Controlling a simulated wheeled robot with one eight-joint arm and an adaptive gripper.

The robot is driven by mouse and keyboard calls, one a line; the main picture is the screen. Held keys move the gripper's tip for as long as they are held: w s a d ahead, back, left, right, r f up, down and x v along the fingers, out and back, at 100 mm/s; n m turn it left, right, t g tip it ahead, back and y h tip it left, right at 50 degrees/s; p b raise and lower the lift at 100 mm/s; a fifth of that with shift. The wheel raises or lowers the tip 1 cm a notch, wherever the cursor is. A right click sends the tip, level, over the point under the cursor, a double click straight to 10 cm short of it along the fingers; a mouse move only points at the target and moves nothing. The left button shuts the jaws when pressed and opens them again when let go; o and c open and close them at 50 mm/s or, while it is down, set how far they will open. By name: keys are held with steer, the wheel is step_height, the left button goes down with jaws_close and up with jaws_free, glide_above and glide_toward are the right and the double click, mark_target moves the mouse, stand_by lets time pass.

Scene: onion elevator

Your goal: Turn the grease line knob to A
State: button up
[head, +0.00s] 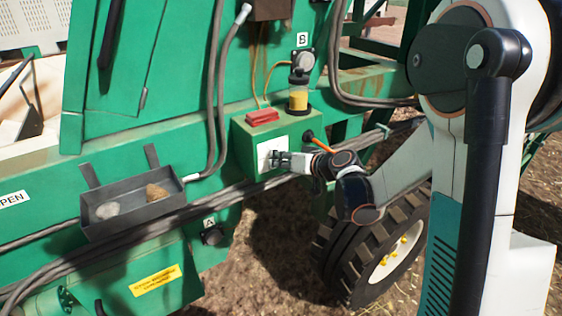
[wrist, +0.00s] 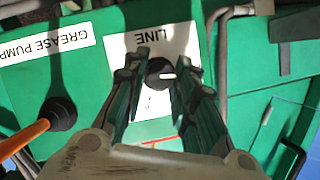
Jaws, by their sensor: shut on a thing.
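The grease line knob (wrist: 158,73) is a dark round knob with a white pointer mark, on a white plate marked LINE (wrist: 150,38), upside down in the wrist view. The mark points to the right of that view. My gripper (wrist: 158,80) has a finger on either side of the knob and is shut on it. In the head view my gripper (head: 280,160) is at the white plate (head: 264,158) on the front of a green box (head: 243,133); it hides the knob there. No position letters on the plate are readable.
An orange-handled lever (wrist: 35,130) stands beside the plate, near my wrist. A grease reservoir (head: 298,98) and red block (head: 262,117) sit on the box. Sign A (head: 209,222) is below, sign B (head: 303,40) above. A grey tray (head: 130,212) and hoses lie left.

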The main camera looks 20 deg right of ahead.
steer(key=m+y+b, duration=0.1)
steer(key=m+b, duration=0.1)
steer(key=m+y+b, duration=0.1)
steer(key=m+y, duration=0.1)
steer(key=m, duration=0.1)
steer(key=m+y+b, duration=0.1)
steer(key=m+b, duration=0.1)
steer(key=shift+d+f+t+y+b, duration=0.2)
steer(key=shift+f+t+y+b, duration=0.1)
steer(key=shift+b, duration=0.05)
steer(key=shift+m, duration=0.3)
stand_by(0.4)
steer(key=o, duration=1.1)
steer(key=shift+c, duration=0.2)
steer(key=v, duration=1.2)
steer(key=shift+a, duration=0.15)
